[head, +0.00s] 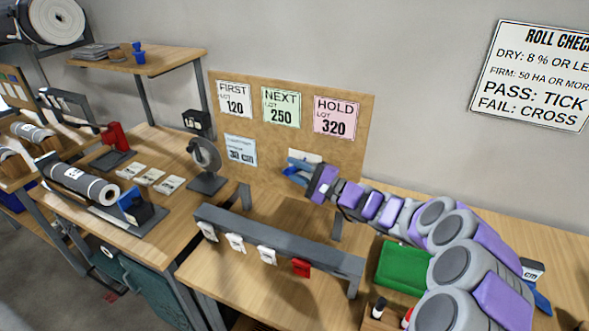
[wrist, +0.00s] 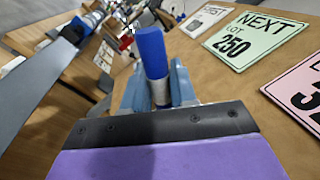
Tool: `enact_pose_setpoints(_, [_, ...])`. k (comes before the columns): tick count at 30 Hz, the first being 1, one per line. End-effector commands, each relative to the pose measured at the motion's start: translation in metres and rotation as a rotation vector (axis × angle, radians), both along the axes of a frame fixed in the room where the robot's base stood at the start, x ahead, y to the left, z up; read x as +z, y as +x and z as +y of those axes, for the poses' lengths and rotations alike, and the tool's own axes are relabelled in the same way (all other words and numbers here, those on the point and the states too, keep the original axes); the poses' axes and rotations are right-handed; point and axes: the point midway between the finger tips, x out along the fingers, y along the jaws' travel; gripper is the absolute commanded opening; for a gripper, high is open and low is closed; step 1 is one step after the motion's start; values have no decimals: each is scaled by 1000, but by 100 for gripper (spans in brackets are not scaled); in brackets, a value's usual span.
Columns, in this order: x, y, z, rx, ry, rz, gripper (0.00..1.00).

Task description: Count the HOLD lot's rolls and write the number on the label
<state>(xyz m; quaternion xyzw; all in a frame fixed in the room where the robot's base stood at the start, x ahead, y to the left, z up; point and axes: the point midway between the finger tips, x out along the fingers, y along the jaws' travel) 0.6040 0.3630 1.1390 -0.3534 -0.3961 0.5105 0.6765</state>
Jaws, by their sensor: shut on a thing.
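My gripper (head: 293,172) is in front of the brown board, below and left of the pink HOLD card (head: 335,117), which reads lot 320. In the wrist view my gripper (wrist: 157,90) is shut on a blue marker-like stick (wrist: 151,52) with a pale band low on it. The HOLD card is cut off at the right of the wrist view (wrist: 300,92). A partly hidden white card (head: 304,156) is behind my gripper. Grey rolls lie at the left: one on a stand (head: 80,184), others farther back (head: 32,134). Which rolls belong to HOLD I cannot tell.
The board (head: 285,145) also bears FIRST 120 and NEXT 250 cards. A grey rail (head: 275,240) with white tags and one red tag stands in front. Several white cards (head: 150,177) lie on the left bench. A green pad (head: 398,268) lies under my arm.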

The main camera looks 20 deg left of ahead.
Motion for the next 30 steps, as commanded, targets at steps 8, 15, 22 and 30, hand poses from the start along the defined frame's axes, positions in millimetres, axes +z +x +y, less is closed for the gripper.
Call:
enact_pose_setpoints(8, [-6,-1,0,0,-1,0,0])
enact_pose_setpoints(15, [-6,0,0,0,0,0,0])
enact_pose_setpoints(22, [-9,0,0,0,0,0,0])
enact_pose_setpoints(30, [-13,0,0,-1,0,0,0])
